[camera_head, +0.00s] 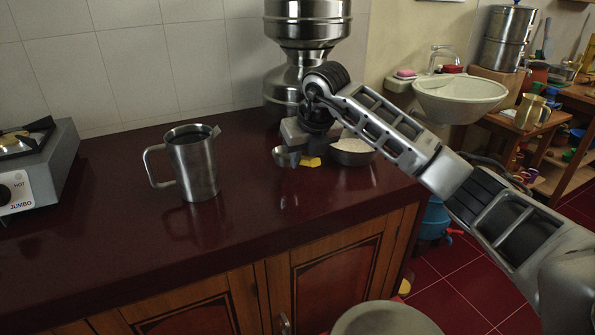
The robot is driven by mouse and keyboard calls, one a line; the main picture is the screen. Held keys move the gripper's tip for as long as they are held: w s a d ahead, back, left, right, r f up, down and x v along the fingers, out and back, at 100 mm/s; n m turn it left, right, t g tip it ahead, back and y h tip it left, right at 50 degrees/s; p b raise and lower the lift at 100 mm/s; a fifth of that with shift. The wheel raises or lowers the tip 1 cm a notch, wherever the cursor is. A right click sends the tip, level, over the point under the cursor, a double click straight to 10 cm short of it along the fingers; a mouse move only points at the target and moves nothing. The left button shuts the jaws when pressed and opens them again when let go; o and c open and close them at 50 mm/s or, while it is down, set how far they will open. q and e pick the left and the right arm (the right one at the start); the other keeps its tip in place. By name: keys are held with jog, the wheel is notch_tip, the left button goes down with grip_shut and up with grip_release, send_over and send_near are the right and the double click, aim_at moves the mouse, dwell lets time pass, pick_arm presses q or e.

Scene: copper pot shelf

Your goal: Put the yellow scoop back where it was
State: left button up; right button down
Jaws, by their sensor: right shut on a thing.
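The yellow scoop (312,161) shows as a small yellow patch low beside my right gripper's fingers, just left of a metal bowl. My right gripper (299,155) is shut on the yellow scoop, low over the dark red counter; the hand hides most of the scoop. I cannot tell whether the scoop touches the counter. The metal bowl (354,158) holds something pale and stands partly behind my right arm. My left gripper is not in view.
A steel jug (194,165) stands left of my right gripper, and a gas stove (42,170) at the far left. A tall steel vessel (308,22) stands behind the hand. The counter's (110,225) front middle is clear. A basin (459,98) is at the right.

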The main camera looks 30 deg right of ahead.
jog(key=shift+w+a+f, duration=0.25)
jog(key=shift+a+f, duration=0.05)
jog(key=shift+f, duration=0.1)
notch_tip(320, 180, down, 4)
jog(key=shift+w+a+r+p, duration=0.15)
jog(key=shift+p, duration=0.15)
jog(key=c, duration=1.3)
grip_release()
